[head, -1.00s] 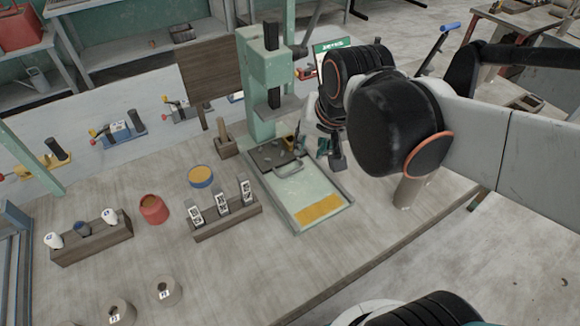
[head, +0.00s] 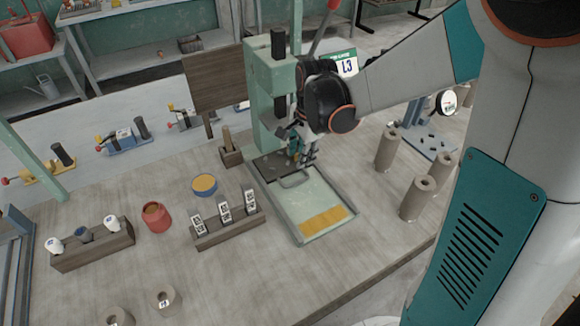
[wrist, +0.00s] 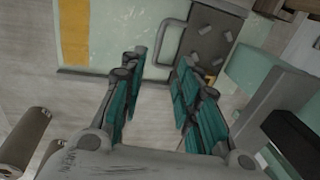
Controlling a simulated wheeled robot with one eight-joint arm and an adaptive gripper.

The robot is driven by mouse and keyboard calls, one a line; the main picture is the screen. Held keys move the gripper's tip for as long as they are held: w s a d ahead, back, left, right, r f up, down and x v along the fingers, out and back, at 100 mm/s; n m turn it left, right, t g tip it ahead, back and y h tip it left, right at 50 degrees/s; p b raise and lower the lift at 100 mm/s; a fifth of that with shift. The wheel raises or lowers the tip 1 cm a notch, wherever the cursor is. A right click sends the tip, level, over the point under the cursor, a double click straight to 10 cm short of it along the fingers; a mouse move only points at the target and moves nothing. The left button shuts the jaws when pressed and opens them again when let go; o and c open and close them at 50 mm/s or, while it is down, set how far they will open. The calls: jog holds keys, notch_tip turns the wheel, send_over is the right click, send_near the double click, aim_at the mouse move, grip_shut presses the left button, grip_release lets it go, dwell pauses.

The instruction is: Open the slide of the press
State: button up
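The press (head: 264,80) is a pale green frame standing on the bench. At its foot lies its slide, a dark plate (head: 268,168) with a grey loop handle (head: 296,181), in a pale green bed (head: 305,202) with a yellow band. My gripper (head: 306,156) is above the slide's right side, near the handle. In the wrist view my gripper (wrist: 160,70) is open, its teal-padded fingers apart. The handle (wrist: 160,62) shows between the fingertips, and the dark plate (wrist: 209,45) with small grey pieces lies beyond. I cannot tell whether the fingers touch the handle.
A rack of labelled blocks (head: 228,230), a blue-rimmed dish (head: 204,185) and a red pot (head: 156,217) stand left of the bed. A wooden block with a stick (head: 231,156) is close by. Several clay cylinders (head: 388,150) stand to the right.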

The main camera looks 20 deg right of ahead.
aim_at(295, 182)
jog(key=f+b, duration=0.1)
jog(key=f, duration=0.3)
jog(key=w+f+b, duration=0.1)
jog(key=f+b, duration=0.1)
jog(key=f, duration=0.2)
jog(key=w+f+b, duration=0.1)
jog(key=f, duration=0.4)
jog(key=shift+w+a, duration=0.15)
jog(key=shift+a, duration=0.15)
jog(key=shift+r, duration=0.1)
grip_shut()
